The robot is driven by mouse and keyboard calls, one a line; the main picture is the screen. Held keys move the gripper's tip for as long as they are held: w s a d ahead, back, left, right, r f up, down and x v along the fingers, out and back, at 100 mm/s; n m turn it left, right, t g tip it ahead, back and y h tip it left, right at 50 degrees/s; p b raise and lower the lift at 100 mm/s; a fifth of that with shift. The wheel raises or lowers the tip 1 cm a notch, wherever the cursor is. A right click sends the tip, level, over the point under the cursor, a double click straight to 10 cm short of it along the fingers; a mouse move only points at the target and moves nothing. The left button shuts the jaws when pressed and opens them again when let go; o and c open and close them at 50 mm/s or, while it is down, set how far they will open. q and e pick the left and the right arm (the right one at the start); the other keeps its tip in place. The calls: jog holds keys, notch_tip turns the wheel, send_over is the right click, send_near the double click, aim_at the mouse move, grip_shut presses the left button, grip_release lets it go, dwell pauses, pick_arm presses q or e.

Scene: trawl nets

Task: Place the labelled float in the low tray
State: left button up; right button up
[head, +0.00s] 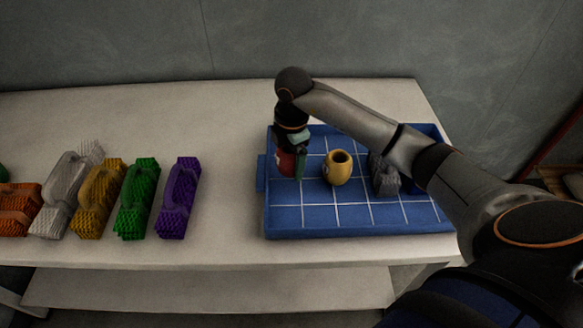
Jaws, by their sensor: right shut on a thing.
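The low blue tray (300,217) with white grid lines lies on the right half of the table. My right gripper (290,158) points down over the tray's left part and is shut on a red float (285,163). The gripper hides part of the float. I cannot clearly make out a label on it, or whether its underside touches the tray floor. A yellow float (339,168) with a dark opening on top stands in the tray, to the right of the red one. My left gripper is not in view.
A grey brush-like thing (384,176) lies in the tray, partly behind my right arm. Bare table (230,190) lies between the purple brush and tray.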

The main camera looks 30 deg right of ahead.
aim_at(291, 179)
jog(key=f, duration=0.3)
jog(key=shift+d+f, duration=0.25)
jog(key=shift+f, duration=0.2)
jog(key=o, duration=1.1)
jog(key=shift+o, duration=0.2)
jog(key=shift+r, duration=0.3)
notch_tip(291, 179, up, 12)
jog(key=shift+s+f, duration=0.15)
jog(key=shift+s, duration=0.3)
